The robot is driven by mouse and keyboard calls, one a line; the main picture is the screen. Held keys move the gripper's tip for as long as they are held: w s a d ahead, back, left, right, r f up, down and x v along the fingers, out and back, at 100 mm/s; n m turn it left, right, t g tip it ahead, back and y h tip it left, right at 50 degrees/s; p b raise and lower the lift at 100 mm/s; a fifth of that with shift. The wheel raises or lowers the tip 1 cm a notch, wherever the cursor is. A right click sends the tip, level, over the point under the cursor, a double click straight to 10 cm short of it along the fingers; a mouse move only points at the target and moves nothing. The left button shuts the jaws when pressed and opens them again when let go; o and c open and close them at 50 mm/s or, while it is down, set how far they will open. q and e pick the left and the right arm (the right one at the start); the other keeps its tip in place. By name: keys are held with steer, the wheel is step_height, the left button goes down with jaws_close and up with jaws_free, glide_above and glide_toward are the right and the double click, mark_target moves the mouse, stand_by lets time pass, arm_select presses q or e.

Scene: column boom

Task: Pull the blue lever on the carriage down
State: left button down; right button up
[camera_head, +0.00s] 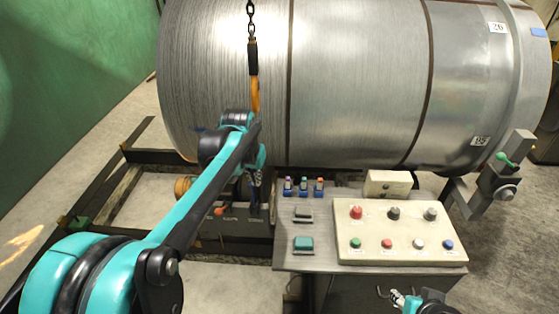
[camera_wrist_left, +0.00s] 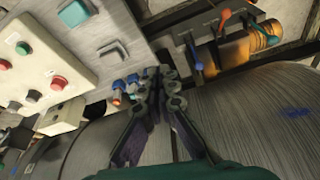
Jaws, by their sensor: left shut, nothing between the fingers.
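The blue lever (camera_wrist_left: 194,56) shows in the left wrist view, beside a red lever (camera_wrist_left: 225,17) on the dark carriage box (camera_wrist_left: 207,25). In the head view the carriage box (camera_head: 232,226) stands in front of the big metal roll, and the blue lever cannot be made out behind my arm. My left gripper (camera_head: 255,194) hangs over the box in the head view. In the left wrist view its shut, empty fingers (camera_wrist_left: 160,82) are a little to the lower left of the blue lever, apparently apart from it. My right gripper (camera_head: 398,298) shows only partly at the bottom edge.
A control panel (camera_head: 345,259) with several coloured buttons and small switches stands right of the carriage. The metal roll (camera_head: 350,80) fills the back. A chain with an orange hook (camera_head: 255,95) hangs just behind my left wrist. Bare floor lies at the left.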

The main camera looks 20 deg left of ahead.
arm_select(q)
steer(key=s+d+f+t, duration=0.2)
steer(key=s+d+f, duration=0.1)
steer(key=s, duration=0.7)
steer(key=s+d+f+t+b, duration=0.1)
steer(key=s+d+f, duration=0.2)
steer(key=s+d, duration=0.3)
steer(key=s, duration=0.5)
steer(key=shift+s+f+m+t, duration=0.2)
steer(key=shift+m+t, duration=0.1)
steer(key=shift+t, duration=0.1)
arm_select(e)
steer(key=shift+w+a+f, duration=0.1)
steer(key=shift+f, duration=0.65)
arm_select(q)
steer(key=shift+a+r, duration=0.1)
